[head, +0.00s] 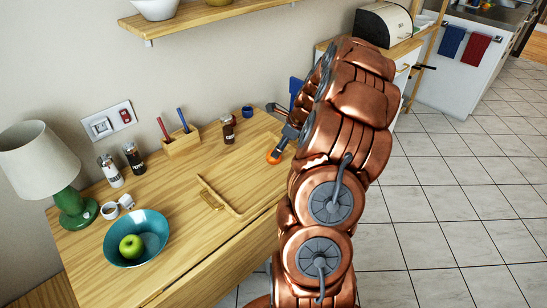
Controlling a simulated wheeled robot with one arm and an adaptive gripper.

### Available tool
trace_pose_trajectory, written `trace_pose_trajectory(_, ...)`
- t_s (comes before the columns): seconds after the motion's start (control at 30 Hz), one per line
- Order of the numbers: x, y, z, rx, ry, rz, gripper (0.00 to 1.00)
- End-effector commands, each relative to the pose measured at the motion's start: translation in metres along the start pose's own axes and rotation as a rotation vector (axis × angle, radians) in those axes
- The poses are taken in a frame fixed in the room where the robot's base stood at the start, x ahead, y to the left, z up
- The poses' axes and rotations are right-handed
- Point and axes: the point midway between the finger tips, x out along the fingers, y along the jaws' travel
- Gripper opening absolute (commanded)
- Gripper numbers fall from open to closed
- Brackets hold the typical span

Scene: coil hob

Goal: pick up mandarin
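The mandarin (274,157) is a small orange round fruit towards the right end of the wooden table (240,170). My gripper (280,146) is a small grey shape reaching down from behind my copper arm. Its tip is right at the mandarin and overlaps its upper right side in the head view. My arm hides much of the gripper, and I cannot tell whether its fingers are open or closed around the fruit. I also cannot tell whether the mandarin touches the table.
A wooden tray (205,182) lies left of the mandarin. A brown bottle (228,133) and a blue cup (247,112) stand behind. A teal bowl (158,221) with a green apple (131,246), a lamp (72,212) and shakers (133,160) are at left. A shelf (205,15) hangs above.

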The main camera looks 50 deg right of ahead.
Motion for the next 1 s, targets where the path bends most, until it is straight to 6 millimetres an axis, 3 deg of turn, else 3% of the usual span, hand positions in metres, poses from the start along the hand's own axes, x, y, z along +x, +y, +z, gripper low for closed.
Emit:
trace_pose_trajectory(0.27,0.017,0.000,0.001,-0.002,0.000,0.004,0.86)
trace_pose_trajectory(0.6,0.054,-0.002,0.002,-0.002,0.000,0.003,0.86)
trace_pose_trajectory(0.83,0.057,-0.002,0.002,-0.002,0.000,0.001,0.86)
trace_pose_trajectory(1.0,0.057,-0.003,0.002,-0.002,0.000,0.001,0.70)
